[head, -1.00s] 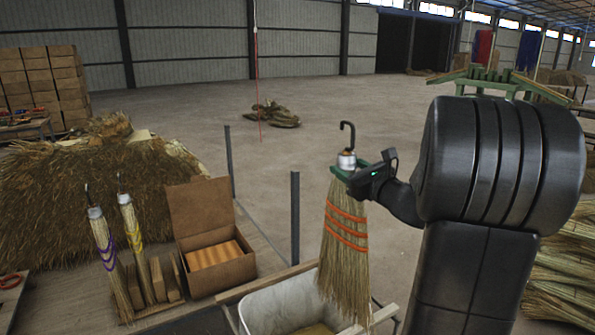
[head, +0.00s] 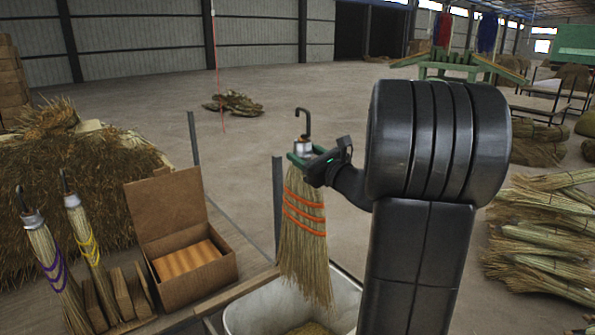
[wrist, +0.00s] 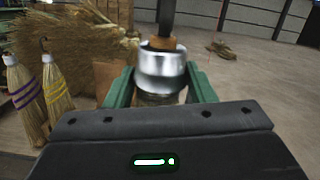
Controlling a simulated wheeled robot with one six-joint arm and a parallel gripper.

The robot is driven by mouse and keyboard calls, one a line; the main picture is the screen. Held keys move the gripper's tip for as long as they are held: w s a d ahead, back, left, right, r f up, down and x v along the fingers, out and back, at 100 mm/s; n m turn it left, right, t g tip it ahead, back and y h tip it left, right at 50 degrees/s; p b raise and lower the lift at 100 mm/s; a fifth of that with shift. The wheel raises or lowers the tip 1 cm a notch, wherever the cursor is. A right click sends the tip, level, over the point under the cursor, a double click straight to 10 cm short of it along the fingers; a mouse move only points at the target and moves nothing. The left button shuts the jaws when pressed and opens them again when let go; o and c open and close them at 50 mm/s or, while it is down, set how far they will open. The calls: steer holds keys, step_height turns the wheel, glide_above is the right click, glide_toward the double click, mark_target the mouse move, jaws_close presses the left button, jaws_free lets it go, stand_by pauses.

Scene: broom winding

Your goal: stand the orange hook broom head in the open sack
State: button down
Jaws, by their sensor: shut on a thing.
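The orange hook broom head (head: 304,225) hangs upright in my gripper (head: 306,158), bristles down, with orange bands and a dark hook on top. The green jaws are shut on it at the silver collar (wrist: 161,70), which fills the gap between them in the wrist view. Its bristle ends are over or near a white-lined bin (head: 347,297) with some straw inside at the bottom of the head view; I cannot tell whether they are inside its rim. I cannot make out for sure whether this bin is the open sack.
Purple-banded (head: 50,258) and yellow-banded (head: 86,245) broom heads stand in a wooden rack at left. An open cardboard box (head: 190,268) is beside them. A dark post (head: 278,200) rises behind the held broom. Straw bundles (head: 545,235) lie at right.

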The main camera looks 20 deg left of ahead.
mark_target(323, 309)
steer(key=shift+w+a+f+b, duration=0.15)
steer(key=shift+f+b, duration=0.2)
steer(key=shift+f, duration=0.2)
steer(key=shift+a+f+b, duration=0.15)
steer(key=shift+f+b, duration=0.2)
steer(key=shift+f, duration=0.2)
step_height(323, 309, down, 44)
steer(key=b, duration=3.6)
steer(key=shift+b, duration=0.35)
steer(key=c, duration=0.6)
jaws_free()
steer(key=shift+o, duration=0.2)
steer(key=p+v, duration=0.3)
steer(key=v, duration=1)
steer(key=shift+s+d, duration=0.25)
steer(key=shift+d, duration=0.1)
